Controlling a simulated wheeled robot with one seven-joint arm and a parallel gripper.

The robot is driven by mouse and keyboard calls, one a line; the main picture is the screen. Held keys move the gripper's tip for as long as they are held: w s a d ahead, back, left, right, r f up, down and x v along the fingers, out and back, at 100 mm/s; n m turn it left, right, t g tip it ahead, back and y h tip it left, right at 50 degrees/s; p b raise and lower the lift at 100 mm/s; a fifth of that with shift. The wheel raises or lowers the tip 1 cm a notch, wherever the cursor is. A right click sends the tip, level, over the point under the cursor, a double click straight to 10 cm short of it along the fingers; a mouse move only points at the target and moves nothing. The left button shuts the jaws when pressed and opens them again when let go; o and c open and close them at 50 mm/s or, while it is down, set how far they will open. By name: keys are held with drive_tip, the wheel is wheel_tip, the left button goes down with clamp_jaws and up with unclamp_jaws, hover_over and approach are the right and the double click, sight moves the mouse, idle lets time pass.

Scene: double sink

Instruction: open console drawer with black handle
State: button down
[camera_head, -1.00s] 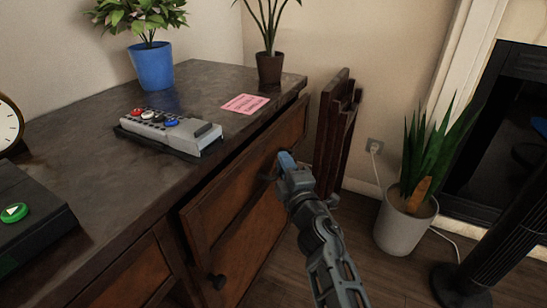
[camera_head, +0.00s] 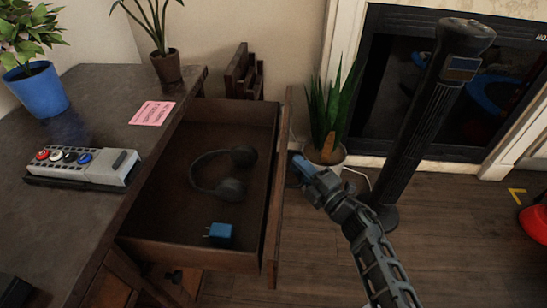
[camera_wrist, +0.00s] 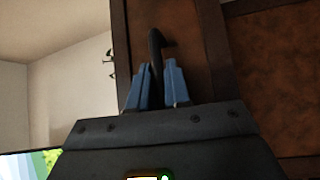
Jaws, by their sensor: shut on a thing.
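The console drawer (camera_head: 160,225) stands pulled well out from the dark console, its inside showing in the head view. Its front panel (camera_head: 277,200) faces right, and the panel also shows in the wrist view (camera_wrist: 185,40). In the head view the handle is mostly hidden by the gripper. Dark headphones (camera_head: 228,185) and a blue plug adapter (camera_head: 220,233) lie in the drawer.
On the console top (camera_head: 95,120) stand a blue plant pot (camera_head: 38,90), a button panel (camera_head: 85,165), a pink note (camera_head: 152,113) and a small brown pot (camera_head: 166,66). A floor plant (camera_head: 328,115) and a black column (camera_head: 425,120) stand right of the drawer.

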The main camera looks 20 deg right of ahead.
drive_tip(key=shift+s+d+r+p, duration=0.1)
drive_tip(key=shift+s+d+p, duration=0.15)
drive_tip(key=shift+d, duration=0.7)
drive_tip(key=shift+s+d+r+p, duration=0.15)
drive_tip(key=shift+s+d, duration=0.2)
drive_tip(key=shift+d, duration=0.55)
drive_tip(key=c, duration=1.2)
unclamp_jaws()
drive_tip(key=shift+f, duration=0.1)
drive_tip(key=shift+s, duration=0.1)
drive_tip(key=r+v, duration=0.1)
drive_tip(key=v, duration=0.6)
drive_tip(key=shift+s+f+p, duration=0.3)
drive_tip(key=shift+f+p, duration=0.05)
drive_tip(key=shift+f, duration=0.15)
drive_tip(key=shift+d, duration=0.15)
